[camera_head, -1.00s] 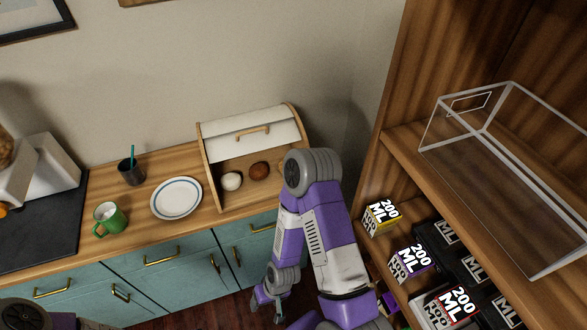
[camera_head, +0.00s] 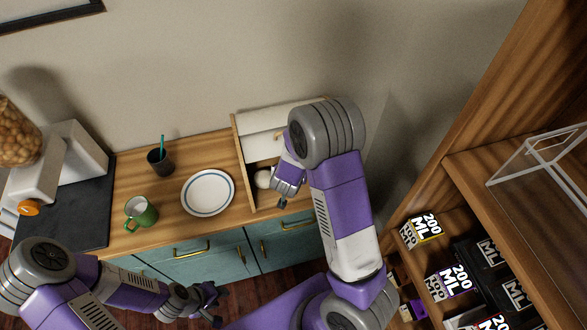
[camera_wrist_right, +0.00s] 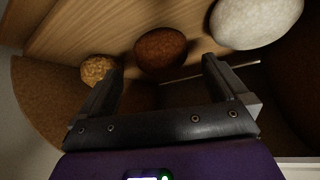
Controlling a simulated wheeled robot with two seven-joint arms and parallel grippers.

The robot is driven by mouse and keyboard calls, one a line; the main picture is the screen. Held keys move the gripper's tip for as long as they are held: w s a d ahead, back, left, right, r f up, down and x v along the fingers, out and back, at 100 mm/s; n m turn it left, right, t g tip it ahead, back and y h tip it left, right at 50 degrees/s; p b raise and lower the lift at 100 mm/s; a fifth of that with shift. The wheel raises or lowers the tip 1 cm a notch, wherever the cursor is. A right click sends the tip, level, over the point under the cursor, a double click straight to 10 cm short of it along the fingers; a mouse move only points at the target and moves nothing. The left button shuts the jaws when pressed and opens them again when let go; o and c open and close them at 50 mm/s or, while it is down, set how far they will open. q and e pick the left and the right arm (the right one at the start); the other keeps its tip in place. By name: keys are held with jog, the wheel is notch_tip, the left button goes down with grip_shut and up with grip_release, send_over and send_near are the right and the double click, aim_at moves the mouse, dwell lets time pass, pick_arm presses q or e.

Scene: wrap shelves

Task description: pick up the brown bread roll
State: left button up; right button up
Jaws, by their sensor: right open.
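The brown bread roll (camera_wrist_right: 160,50) lies on the wooden floor of the bread box, in the upper middle of the right wrist view. A white roll (camera_wrist_right: 256,20) lies to its right and a golden roll (camera_wrist_right: 98,69) to its left. My right gripper (camera_wrist_right: 160,70) is open, its fingers pointing toward the brown roll with nothing held. In the head view my right gripper (camera_head: 283,196) is at the front of the bread box (camera_head: 241,165) and hides the brown roll; the white roll (camera_head: 263,178) shows beside it. My left gripper (camera_head: 214,305) is open and empty, low in front of the cabinets.
A white plate (camera_head: 208,193), a green mug (camera_head: 140,212) and a dark cup (camera_head: 160,160) stand on the counter left of the bread box. A wooden shelf (camera_head: 470,160) with several 200 ML boxes (camera_head: 422,230) rises at the right. The box walls are close around my right gripper.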

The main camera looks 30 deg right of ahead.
jog(key=x, duration=0.4)
jog(key=shift+r, duration=0.1)
jog(key=c, duration=1.1)
jog(key=shift+r, duration=0.1)
